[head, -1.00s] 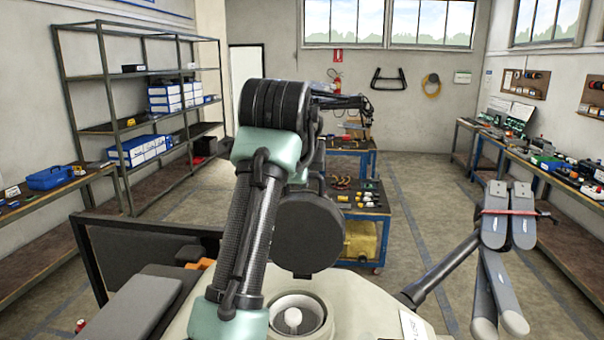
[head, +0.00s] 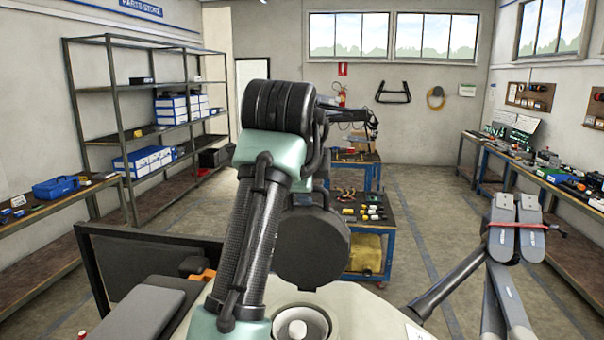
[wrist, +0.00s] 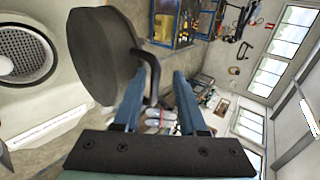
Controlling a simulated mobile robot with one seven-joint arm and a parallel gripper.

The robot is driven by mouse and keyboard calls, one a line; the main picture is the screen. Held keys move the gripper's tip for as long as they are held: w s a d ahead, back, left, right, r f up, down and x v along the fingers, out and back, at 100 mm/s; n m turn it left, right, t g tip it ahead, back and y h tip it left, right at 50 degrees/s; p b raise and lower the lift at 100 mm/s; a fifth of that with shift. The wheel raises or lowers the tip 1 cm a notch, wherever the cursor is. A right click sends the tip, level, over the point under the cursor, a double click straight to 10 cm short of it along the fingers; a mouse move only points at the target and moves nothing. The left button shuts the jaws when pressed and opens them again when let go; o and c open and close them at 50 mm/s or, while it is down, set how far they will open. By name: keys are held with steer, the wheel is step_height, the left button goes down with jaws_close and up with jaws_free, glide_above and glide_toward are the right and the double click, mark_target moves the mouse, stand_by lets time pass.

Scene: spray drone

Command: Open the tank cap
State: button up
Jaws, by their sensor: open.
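The tank cap (head: 312,248) is a large dark round disc. In the head view it stands tipped up, above and behind the tank's open round mouth (head: 318,320). A pale knob-like part (head: 297,330) shows inside the mouth. In the wrist view the cap (wrist: 100,55) is at upper left, with a dark bent handle (wrist: 153,72) on its side. The mouth with its perforated strainer (wrist: 22,52) shows uncovered at far left. My gripper (wrist: 160,82) is open, its two blue fingers apart, with the handle near and partly between their tips; contact is unclear. The head view hides the fingers behind the cap and arm.
Folded grey drone arms (head: 515,235) stick up at right. A dark framed panel (head: 150,262) stands at left. A blue workbench cart (head: 372,225) with tools is behind the tank. Shelves (head: 120,120) and side benches line the walls. Floor is clear between.

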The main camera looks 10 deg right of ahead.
steer(key=b+v, duration=0.5)
steer(key=v, duration=0.7)
steer(key=shift+w, duration=0.1)
step_height(320, 180, down, 8)
steer(key=w+d+n+t, duration=0.1)
steer(key=w+n+t, duration=0.15)
steer(key=n, duration=0.35)
steer(key=s+a+f+n+t+y, duration=0.2)
steer(key=s+a+f+n, duration=0.15)
steer(key=f+n, duration=0.35)
steer(key=s+a+f+n+t+y, duration=0.1)
steer(key=s+a+f+n+t, duration=0.3)
steer(key=n, duration=0.4)
steer(key=s+d+r+t+b, duration=0.1)
steer(key=s+r+t+b, duration=0.7)
steer(key=s+r+b, duration=0.3)
step_height(320, 180, up, 3)
steer(key=shift+s+d+r+t, duration=0.15)
steer(key=shift+s+t, duration=0.2)
steer(key=shift+s, duration=0.7)
